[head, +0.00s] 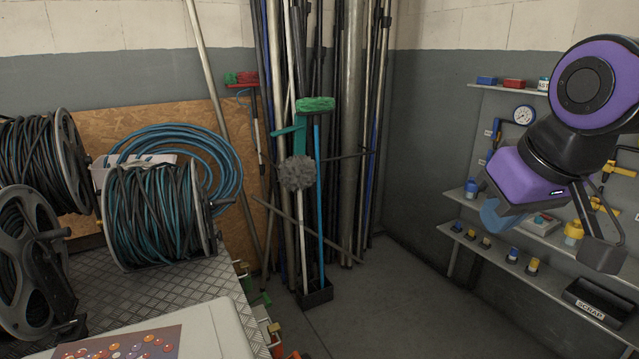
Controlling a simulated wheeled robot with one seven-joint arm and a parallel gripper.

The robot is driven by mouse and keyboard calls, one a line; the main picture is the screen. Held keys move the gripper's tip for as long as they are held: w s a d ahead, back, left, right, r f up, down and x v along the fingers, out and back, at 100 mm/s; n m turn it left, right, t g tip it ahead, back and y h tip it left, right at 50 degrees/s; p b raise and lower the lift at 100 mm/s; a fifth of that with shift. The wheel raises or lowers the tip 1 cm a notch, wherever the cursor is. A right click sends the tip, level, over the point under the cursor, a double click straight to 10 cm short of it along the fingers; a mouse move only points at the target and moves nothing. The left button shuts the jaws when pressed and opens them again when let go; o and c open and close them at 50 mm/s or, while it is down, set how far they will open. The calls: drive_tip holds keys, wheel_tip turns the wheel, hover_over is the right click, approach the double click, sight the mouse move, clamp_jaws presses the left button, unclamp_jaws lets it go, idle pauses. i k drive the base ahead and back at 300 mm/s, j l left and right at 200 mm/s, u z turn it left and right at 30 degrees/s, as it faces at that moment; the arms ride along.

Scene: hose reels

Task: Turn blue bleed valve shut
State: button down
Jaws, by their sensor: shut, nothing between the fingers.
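My gripper (602,256) is at the right, in front of the wall shelves, with its black fingers pointing down. It is shut and holds nothing. Several blue fittings show on the shelves. A small blue-topped fitting (513,253) stands on the lower shelf, left of and apart from my gripper. Another small blue piece (471,188) sits on the shelf above. A larger blue curved part (500,214) shows just below my purple wrist and is partly hidden by it. I cannot tell which of these is the bleed valve. My arm hides part of the panel.
A round gauge (523,115) and yellow valves (573,232) are on the shelf wall. A black labelled bin (597,303) sits at the lower right. Hose reels (152,215) stand on a metal bench at the left. Poles and brooms (316,104) fill the corner. The middle floor is clear.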

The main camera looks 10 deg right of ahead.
sight(495, 126)
drive_tip(key=i+l+z, duration=0.45)
drive_tip(key=i+l, duration=0.2)
drive_tip(key=l, duration=0.2)
drive_tip(key=i+l+z, duration=0.5)
drive_tip(key=i+l, duration=0.15)
drive_tip(key=i, duration=0.7)
drive_tip(key=i+l, duration=0.1)
drive_tip(key=i, duration=0.75)
